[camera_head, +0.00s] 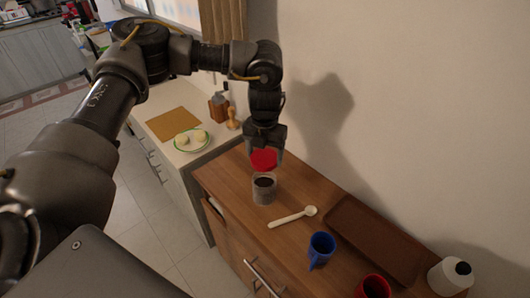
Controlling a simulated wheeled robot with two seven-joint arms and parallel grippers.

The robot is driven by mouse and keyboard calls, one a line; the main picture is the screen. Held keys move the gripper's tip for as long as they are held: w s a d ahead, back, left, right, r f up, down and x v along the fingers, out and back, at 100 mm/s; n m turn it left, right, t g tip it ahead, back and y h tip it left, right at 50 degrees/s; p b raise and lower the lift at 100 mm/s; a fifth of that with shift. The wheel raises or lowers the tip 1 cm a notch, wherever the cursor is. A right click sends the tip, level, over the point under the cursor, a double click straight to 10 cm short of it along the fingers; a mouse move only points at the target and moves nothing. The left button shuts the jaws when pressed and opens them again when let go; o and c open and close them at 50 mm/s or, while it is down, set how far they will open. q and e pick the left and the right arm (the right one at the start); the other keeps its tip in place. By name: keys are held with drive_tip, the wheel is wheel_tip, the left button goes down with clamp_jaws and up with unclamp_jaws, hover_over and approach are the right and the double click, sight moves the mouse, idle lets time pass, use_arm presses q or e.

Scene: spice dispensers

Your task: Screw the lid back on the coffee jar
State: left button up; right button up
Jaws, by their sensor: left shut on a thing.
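The coffee jar (264,190) stands upright and open on the wooden counter, with dark contents showing at its mouth. My left gripper (264,150) points down just above and behind the jar. It is shut on the red lid (263,160), which is tilted with its round face toward me. The lid appears apart from the jar's rim, though the gap is small. My right gripper is not in view.
A white scoop (292,217) lies right of the jar. A blue mug (321,248), a red mug (374,286), a brown tray (372,240) and a white bottle (450,276) are farther right. A wall rises behind. A plate (192,140) sits on the left counter.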

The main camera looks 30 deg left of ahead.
sight(264, 166)
use_arm(q)
drive_tip(key=shift+f+b, duration=1.45)
drive_tip(key=shift+f, duration=1.2)
drive_tip(key=shift+s+f+b, duration=0.1)
drive_tip(key=shift+f+b, duration=0.4)
drive_tip(key=shift+f, duration=0.4)
